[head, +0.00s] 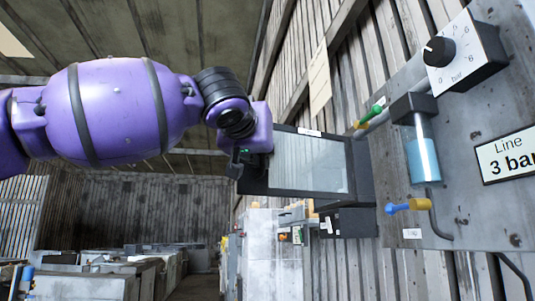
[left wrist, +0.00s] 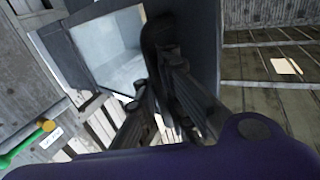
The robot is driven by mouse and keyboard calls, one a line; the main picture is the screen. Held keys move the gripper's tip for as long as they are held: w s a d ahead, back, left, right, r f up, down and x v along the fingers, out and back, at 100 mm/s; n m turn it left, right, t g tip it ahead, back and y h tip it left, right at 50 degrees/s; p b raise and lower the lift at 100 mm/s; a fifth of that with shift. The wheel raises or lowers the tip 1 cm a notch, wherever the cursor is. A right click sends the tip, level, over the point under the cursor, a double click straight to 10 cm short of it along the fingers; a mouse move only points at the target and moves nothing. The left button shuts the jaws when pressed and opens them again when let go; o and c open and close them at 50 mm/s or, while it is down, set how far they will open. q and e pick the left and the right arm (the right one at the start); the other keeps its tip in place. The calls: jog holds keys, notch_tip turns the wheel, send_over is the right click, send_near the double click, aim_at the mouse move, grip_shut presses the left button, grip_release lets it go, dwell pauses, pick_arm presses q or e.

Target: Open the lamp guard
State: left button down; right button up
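The lamp guard is a dark-framed glass panel (head: 310,163) on a dark box on the plank wall, right of centre in the head view. Its pale pane (left wrist: 110,48) fills the upper left of the left wrist view. My left gripper (head: 243,165) is at the guard's left edge, and its dark fingers (left wrist: 160,85) overlap the frame beside the pane. I cannot tell whether the fingers touch the frame or grip it. The fingertips are dark and hard to separate. My right gripper is in neither view.
Right of the guard, a grey panel (head: 465,195) carries a pressure dial (head: 440,51), a blue-filled glass cup (head: 422,155) and valves with green (head: 376,111) and blue (head: 397,208) handles. A dark box (head: 347,222) sits below the guard. Open hall space lies to the left.

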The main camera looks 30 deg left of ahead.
pick_arm(q)
jog(key=shift+a+f, duration=0.15)
jog(key=shift+a, duration=0.1)
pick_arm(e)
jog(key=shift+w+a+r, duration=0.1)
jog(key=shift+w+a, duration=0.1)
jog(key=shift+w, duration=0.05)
pick_arm(q)
jog(key=c, duration=2.4)
grip_release()
jog(key=shift+c, duration=0.2)
jog(key=shift+o, duration=1.4)
jog(key=shift+s+a, duration=0.1)
jog(key=shift+s, duration=0.05)
jog(key=shift+o, duration=0.2)
jog(key=shift+s+a, duration=0.2)
jog(key=shift+s, duration=0.1)
jog(key=shift+d, duration=0.1)
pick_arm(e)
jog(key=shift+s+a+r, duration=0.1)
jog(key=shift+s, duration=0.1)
pick_arm(q)
jog(key=shift+w+d, duration=0.15)
jog(key=v, duration=1.2)
